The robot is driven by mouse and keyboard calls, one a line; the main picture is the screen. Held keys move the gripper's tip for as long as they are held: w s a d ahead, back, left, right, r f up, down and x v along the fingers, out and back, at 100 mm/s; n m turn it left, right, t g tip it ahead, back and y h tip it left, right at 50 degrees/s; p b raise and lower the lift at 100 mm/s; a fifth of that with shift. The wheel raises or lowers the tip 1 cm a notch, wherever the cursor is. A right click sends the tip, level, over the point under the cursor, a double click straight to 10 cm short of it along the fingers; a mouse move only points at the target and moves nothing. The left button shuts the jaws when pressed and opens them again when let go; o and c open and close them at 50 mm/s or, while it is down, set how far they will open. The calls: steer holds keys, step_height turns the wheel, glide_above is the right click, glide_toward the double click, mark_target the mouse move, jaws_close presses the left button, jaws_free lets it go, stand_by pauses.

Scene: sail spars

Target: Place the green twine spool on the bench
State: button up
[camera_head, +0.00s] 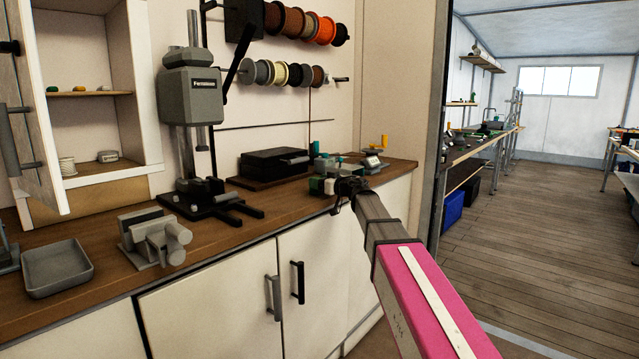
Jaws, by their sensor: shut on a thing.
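My gripper (341,190) is at the far end of my arm, over the front edge of the bench's right part. It is shut on a small green thing, which looks like the green twine spool (330,187); the fingers partly hide it. The spool is at about the height of the bench top; I cannot tell whether it touches the wood. The bench (228,233) has a brown wooden top over white cupboards and runs along the wall.
A drill press (190,95), a grey vise (152,240) and a grey tray (57,268) stand on the left of the bench. A black box (274,163) and small green and yellow tools (375,150) are behind my gripper. An open cabinet door (30,130) hangs at left.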

steer(key=shift+f, duration=0.15)
steer(key=o, duration=0.9)
steer(key=shift+o, duration=0.2)
steer(key=shift+s+d, duration=0.15)
steer(key=shift+d, duration=0.05)
steer(key=v, duration=1.1)
steer(key=shift+s+d, duration=0.2)
